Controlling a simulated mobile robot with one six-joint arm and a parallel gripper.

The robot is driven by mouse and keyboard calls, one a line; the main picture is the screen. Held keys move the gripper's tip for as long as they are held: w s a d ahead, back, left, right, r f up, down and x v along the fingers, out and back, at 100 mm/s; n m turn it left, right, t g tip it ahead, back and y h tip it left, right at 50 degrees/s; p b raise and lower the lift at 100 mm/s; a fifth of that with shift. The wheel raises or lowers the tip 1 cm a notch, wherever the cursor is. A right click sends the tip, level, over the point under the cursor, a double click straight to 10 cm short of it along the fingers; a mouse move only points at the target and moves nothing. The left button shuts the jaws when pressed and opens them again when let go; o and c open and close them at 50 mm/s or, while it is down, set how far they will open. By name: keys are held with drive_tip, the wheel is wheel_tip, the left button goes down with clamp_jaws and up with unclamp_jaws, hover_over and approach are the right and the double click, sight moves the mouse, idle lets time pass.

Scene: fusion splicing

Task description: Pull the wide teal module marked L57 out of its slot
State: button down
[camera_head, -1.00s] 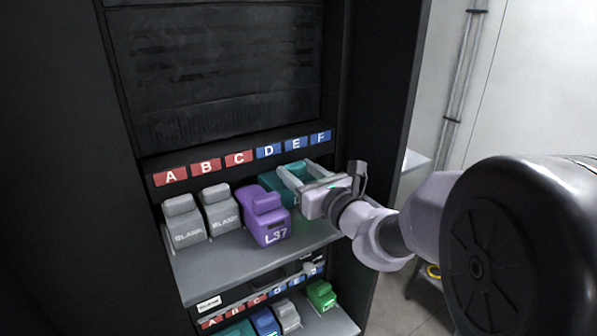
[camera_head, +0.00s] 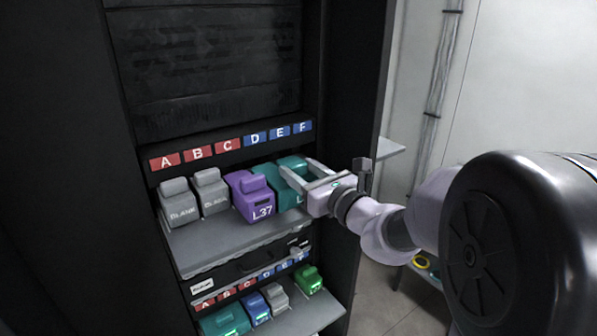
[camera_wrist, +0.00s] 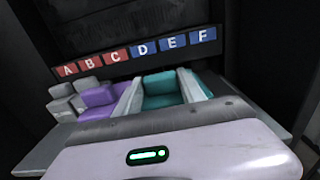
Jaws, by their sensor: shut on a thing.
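The wide teal module (camera_head: 287,182) sits on the upper shelf, right of the purple module marked L37 (camera_head: 255,198). Only an "L" of its mark shows in the head view; the rest is hidden by my gripper. My gripper (camera_head: 303,172) is shut on the teal module, with one finger on each side of its raised part. In the wrist view the teal module (camera_wrist: 160,88) lies between the two pale fingers (camera_wrist: 158,92). Its front face is hidden there by my gripper's body.
Two grey blank modules (camera_head: 180,203) stand left of the purple one. A label strip A to F (camera_head: 228,146) runs above. The cabinet's right side wall (camera_head: 350,110) is close to my gripper. A lower shelf holds several modules, including a green one (camera_head: 308,280).

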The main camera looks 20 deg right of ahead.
drive_tip(key=shift+w, duration=0.1)
drive_tip(key=c, duration=0.6)
unclamp_jaws()
drive_tip(key=b+v, duration=0.3)
drive_tip(key=v, duration=1.4)
drive_tip(key=shift+s+d+b, duration=0.1)
drive_tip(key=shift+s+b, duration=0.1)
drive_tip(key=shift+b, duration=0.2)
